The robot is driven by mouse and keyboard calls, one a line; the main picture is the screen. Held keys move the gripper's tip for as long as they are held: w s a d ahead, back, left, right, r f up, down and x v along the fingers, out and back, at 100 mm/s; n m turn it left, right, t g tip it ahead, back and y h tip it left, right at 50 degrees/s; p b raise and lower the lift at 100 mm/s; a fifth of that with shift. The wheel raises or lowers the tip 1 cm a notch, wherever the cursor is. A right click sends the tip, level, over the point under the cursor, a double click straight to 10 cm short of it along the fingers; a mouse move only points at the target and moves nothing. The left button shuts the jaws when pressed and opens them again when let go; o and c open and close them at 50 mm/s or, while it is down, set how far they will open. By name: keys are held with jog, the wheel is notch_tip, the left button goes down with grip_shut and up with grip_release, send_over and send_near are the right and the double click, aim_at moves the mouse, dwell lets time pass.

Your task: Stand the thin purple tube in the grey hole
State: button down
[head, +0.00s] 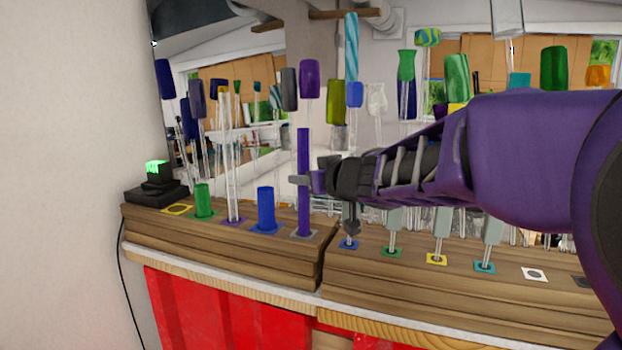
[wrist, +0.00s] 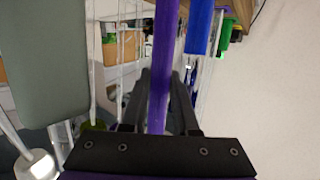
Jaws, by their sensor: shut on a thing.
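The thin purple tube (head: 303,155) is upright in the head view. Its lower end meets the grey-marked spot (head: 316,235) at the right end of the left wooden block. The hole itself is hidden by the tube, so I cannot tell how deep the end sits. My gripper (head: 308,181) reaches in from the right and is shut on the tube around its middle. In the wrist view the purple tube (wrist: 163,60) runs between the two dark fingers of my gripper (wrist: 160,92).
Left of it on the same block (head: 220,255) stand a blue tube (head: 266,208), a clear rod (head: 232,160) and a green tube (head: 203,200). The right block (head: 450,295) holds several rods in coloured spots. More glass rods stand behind. A white wall (head: 70,120) is at left.

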jog(key=shift+p, duration=0.3)
jog(key=shift+f, duration=0.25)
dwell(0.4)
jog(key=shift+r+p, duration=0.85)
jog(key=shift+p, duration=0.35)
dwell(0.6)
jog(key=shift+f+b, duration=0.65)
jog(key=shift+f, duration=0.25)
dwell(0.4)
jog(key=shift+r+p, duration=0.85)
jog(key=shift+p, duration=0.05)
jog(key=shift+f+b, duration=0.6)
jog(key=shift+f, duration=0.2)
dwell(0.6)
jog(key=c, duration=1)
grip_release()
jog(key=shift+o, duration=0.2)
